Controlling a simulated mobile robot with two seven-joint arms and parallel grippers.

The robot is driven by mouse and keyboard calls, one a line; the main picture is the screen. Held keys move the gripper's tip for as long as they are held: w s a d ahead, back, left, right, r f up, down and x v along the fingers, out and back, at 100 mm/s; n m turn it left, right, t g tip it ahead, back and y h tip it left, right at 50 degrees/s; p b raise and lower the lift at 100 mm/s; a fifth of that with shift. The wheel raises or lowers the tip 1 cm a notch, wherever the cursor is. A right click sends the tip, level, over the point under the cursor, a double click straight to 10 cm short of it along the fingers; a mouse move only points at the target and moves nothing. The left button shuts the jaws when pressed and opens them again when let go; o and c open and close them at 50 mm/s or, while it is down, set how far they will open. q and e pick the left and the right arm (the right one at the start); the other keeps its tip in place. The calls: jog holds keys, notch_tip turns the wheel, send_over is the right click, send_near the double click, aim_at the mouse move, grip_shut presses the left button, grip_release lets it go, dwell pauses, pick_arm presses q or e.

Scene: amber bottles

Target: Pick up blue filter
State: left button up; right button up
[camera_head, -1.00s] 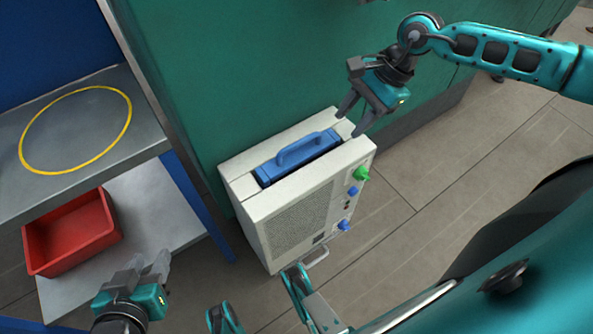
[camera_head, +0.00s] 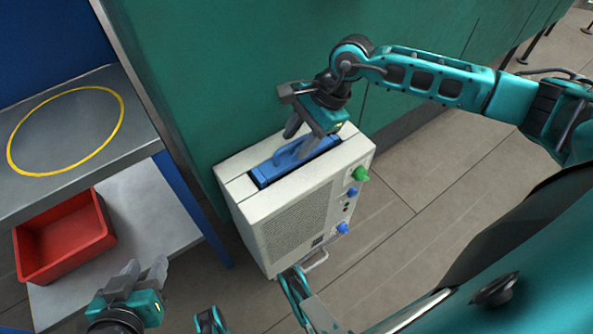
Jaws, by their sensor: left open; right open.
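The blue filter (camera_head: 266,175) with its raised handle sits in a slot in the top of a white machine (camera_head: 240,204). My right gripper (camera_head: 302,140) is open above the filter, close to the handle and partly hiding it. I cannot tell whether the fingers are on both sides of the handle. My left gripper (camera_head: 146,270) is open and empty at the lower left, apart from the machine.
A grey shelf (camera_head: 40,135) with a yellow ring (camera_head: 122,118) stands at the left. A red bin (camera_head: 102,240) sits on its lower level. A green wall (camera_head: 215,95) stands behind the machine. Tiled floor is clear at the right.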

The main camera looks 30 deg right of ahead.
grip_shut()
dwell(0.3)
dwell(0.3)
